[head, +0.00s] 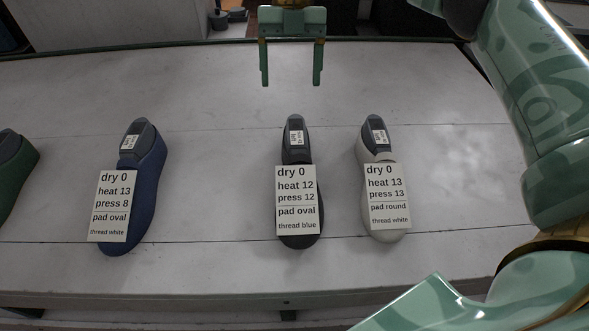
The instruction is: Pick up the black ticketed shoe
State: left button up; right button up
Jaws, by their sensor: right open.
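The black shoe (296,157) lies on the white table, toe towards the front edge. A white ticket (297,199) covers its upper front; it reads dry 0, heat 12, press 12, pad oval, thread blue. A small label sits on the dark last at its heel end. My right gripper (292,83) is open and empty, beyond the shoe's heel end and apart from it, its two fingers spread. My left gripper is out of view.
A white ticketed shoe (391,154) lies close to the right of the black one. A blue ticketed shoe (148,183) lies farther left, and a green shoe (14,165) is cut by the left edge. The white table (225,170) is bare between the blue and black shoes.

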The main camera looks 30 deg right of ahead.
aim_at(298, 138)
jog(key=shift+m, duration=0.4)
jog(key=b+x, duration=0.1)
jog(key=x, duration=0.2)
jog(key=d+b+x, duration=0.1)
jog(key=x, duration=0.2)
jog(key=b+x, duration=0.1)
jog(key=x, duration=0.2)
jog(key=shift+s+d+f, duration=0.1)
jog(key=shift+s+d, duration=0.15)
jog(key=b+x, duration=0.1)
jog(key=x, duration=0.1)
jog(key=b+x, duration=0.1)
jog(key=x, duration=0.2)
jog(key=shift+w+f, duration=0.2)
jog(key=shift+s+a+f, duration=0.15)
jog(key=shift+f, duration=0.1)
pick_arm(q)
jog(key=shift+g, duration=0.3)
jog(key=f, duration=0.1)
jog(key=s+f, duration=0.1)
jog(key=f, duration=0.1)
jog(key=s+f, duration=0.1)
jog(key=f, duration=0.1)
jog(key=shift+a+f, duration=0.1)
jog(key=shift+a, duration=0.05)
pick_arm(e)
jog(key=shift+r, duration=0.1)
grip_shut()
